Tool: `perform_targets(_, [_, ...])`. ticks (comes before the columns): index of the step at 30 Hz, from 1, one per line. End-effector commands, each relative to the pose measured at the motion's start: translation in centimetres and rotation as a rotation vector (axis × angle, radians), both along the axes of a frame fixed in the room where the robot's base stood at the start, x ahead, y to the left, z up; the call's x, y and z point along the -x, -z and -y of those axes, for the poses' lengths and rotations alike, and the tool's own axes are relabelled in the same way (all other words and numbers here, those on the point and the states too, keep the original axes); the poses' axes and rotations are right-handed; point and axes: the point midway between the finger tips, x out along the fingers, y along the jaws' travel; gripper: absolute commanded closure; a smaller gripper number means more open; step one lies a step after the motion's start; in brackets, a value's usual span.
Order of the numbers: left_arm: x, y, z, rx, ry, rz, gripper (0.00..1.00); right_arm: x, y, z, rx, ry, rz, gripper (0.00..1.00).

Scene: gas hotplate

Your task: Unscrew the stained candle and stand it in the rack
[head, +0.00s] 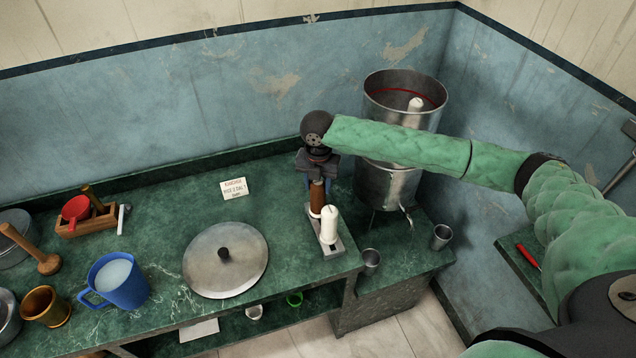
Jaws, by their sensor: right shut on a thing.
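My right gripper (317,180) points down over the rack (335,250) near the counter's right end. It is shut on the brown stained candle (317,198), which is upright behind a clean white candle (329,225) standing in the rack. The stained candle's lower end is at the rack, partly hidden; I cannot tell whether it is seated in a hole or just above. The tall metal filter urn (385,185) stands open behind my right forearm, with another white candle (415,104) inside it. My left gripper is not in view.
A round metal lid (205,265) lies left of the rack. A blue mug (122,285), a wooden box (85,222) and a brass mortar (45,307) are further left. Metal cups (371,260) (441,238) stand before the urn.

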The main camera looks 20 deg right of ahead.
Motion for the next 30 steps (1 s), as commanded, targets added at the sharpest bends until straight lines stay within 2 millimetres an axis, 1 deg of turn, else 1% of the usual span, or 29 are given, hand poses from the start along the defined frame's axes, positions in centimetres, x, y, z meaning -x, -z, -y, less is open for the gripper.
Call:
perform_targets(6, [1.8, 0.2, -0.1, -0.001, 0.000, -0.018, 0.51, 0.0, 0.2, 0.0, 0.000, 0.000, 0.000, 0.93])
perform_targets(9, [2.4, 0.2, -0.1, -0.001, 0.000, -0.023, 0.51, 0.0, 0.3, 0.0, 0.000, 0.000, 0.000, 0.93])
perform_targets(13, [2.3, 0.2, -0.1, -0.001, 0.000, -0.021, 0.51, 0.0, 0.5, 0.0, 0.000, 0.000, 0.000, 0.93])
perform_targets(14, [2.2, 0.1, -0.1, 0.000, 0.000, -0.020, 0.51, 0.0, 0.5, 0.0, 0.000, 0.000, 0.000, 0.56])
perform_targets(15, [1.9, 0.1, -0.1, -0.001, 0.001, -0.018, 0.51, 0.0, 0.5, 0.0, 0.000, 0.000, 0.000, 0.48])
perform_targets(17, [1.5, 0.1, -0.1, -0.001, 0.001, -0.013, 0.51, 0.0, 0.5, 0.0, 0.000, 0.000, 0.000, 0.36])
perform_targets(18, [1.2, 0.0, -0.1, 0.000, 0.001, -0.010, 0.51, 0.0, 0.5, 0.0, 0.000, 0.000, 0.000, 0.32])
perform_targets(25, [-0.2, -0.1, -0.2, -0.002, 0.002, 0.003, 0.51, 0.0, 0.6, 0.0, 0.000, 0.000, 0.000, 0.32])
perform_targets(28, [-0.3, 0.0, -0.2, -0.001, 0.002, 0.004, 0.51, 0.0, 0.5, 0.0, 0.000, 0.000, 0.000, 0.32])
perform_targets(30, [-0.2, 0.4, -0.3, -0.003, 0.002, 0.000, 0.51, -0.1, 0.0, 0.0, 0.000, 0.000, 0.001, 0.32])
